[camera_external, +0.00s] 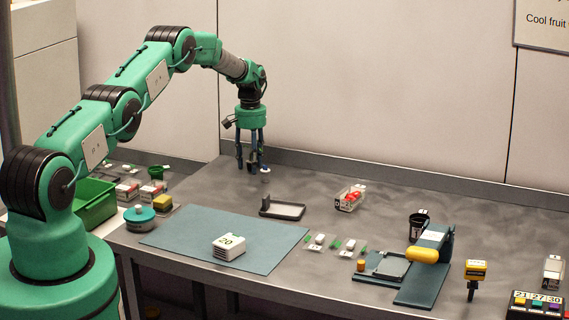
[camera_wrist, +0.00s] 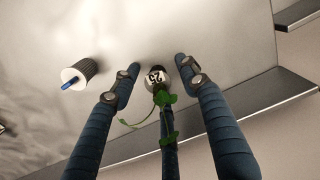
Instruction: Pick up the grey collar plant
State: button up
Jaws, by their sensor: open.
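A small plant with green leaves and trailing stems (camera_wrist: 163,98) shows in the wrist view, with a round pale grey part marked with dark digits at its top end. It lies between the fingers of my gripper (camera_wrist: 158,64), which are spread open around it. I cannot tell whether any finger touches it. In the external view my gripper (camera_external: 252,166) points down over the back left of the table, with a small pale spot beside its fingertips. The plant is not clearly visible there.
A ribbed grey cup (camera_wrist: 78,74) with a blue item stands left of the fingers in the wrist view. A dark-edged tray (camera_external: 282,208) sits in front of my gripper. The table's raised back edge (camera_external: 330,168) is close.

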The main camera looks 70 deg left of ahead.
dwell(0.5)
jog(key=c, duration=1)
jog(key=shift+r, duration=0.1)
jog(key=shift+r, duration=1.6)
jog(key=shift+s+d+r, duration=0.1)
jog(key=shift+s, duration=0.05)
jog(key=s+d, duration=0.3)
jog(key=s+d+r, duration=0.1)
jog(key=s+d, duration=0.6)
jog(key=d, duration=0.1)
jog(key=shift+s+d+r, duration=0.15)
jog(key=shift+s+r, duration=0.05)
jog(key=shift+s, duration=0.2)
